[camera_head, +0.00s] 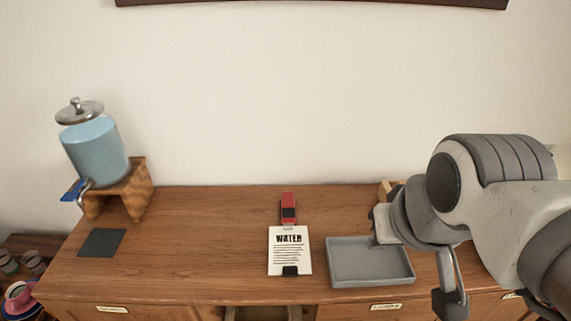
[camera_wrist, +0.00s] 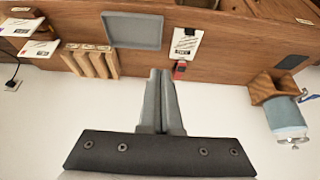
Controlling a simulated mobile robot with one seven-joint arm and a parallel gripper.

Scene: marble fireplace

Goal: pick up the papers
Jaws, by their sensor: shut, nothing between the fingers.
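A white sheet headed "WATER" (camera_head: 289,247) lies on the wooden counter, left of the grey tray, with a black clip at its near edge. It also shows in the wrist view (camera_wrist: 187,45), right of the tray. More white papers (camera_wrist: 38,48) lie at the left of the wrist view; the arm's side of the head view does not show them clearly. My gripper (camera_wrist: 161,72) is shut and empty, apart from all the papers, with its fingers towards the tray and counter. In the head view my arm hides part of the counter's right side.
A grey tray (camera_head: 345,282) is right of the sheet; a red stapler-like object (camera_head: 289,207) is behind it. A wooden slatted holder (camera_wrist: 90,62) stands beside the tray. A blue dispenser (camera_head: 96,150) on a wooden stand is at the left. The wall bounds the counter behind.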

